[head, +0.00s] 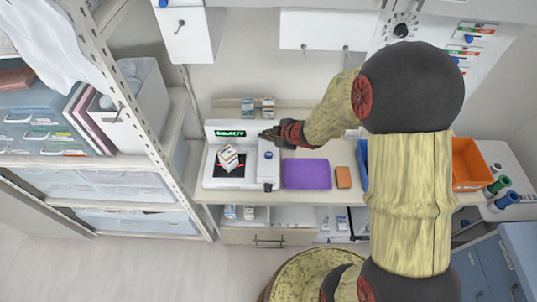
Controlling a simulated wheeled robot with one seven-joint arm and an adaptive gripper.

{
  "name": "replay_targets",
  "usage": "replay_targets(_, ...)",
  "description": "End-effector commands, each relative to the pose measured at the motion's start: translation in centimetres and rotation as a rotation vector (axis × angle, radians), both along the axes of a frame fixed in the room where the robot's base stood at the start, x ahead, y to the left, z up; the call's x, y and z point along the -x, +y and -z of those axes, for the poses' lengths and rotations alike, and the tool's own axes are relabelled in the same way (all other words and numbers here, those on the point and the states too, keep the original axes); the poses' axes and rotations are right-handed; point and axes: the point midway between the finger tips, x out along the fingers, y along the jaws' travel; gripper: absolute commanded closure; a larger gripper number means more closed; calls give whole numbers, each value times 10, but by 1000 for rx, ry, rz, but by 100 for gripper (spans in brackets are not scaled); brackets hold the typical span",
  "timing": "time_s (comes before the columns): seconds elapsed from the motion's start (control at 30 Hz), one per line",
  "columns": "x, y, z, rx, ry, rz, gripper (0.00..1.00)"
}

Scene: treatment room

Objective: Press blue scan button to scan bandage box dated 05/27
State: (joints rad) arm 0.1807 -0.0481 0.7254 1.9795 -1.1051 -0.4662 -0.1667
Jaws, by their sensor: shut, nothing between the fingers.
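A small white-and-brown box (228,159) stands tilted to the view on the dark plate of the white scanner (212,178). Its printed date is too small to read. The scanner's display (230,133) shows green text that I cannot read clearly. A small blue button (268,155) sits on the white panel right of the plate. My gripper (264,133) is shut and empty, just above the blue button in the picture, near the right end of the display. I cannot tell its height over the panel. The button is not covered.
Two small boxes (257,107) stand on the ledge behind the scanner. A purple mat (307,174) and an orange block (343,177) lie to the right. An orange bin (468,166) stands farther right. A shelf rack (130,105) borders the left. My arm covers part of the counter.

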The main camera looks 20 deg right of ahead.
Motion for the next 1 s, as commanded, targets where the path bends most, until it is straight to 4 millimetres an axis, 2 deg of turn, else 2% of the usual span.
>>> replay_targets(0.27,0,0,13,0,1,1,100)
replay_targets(0.8,0,0,77,-1,2,1,100)
replay_targets(1.0,0,0,88,0,0,2,100)
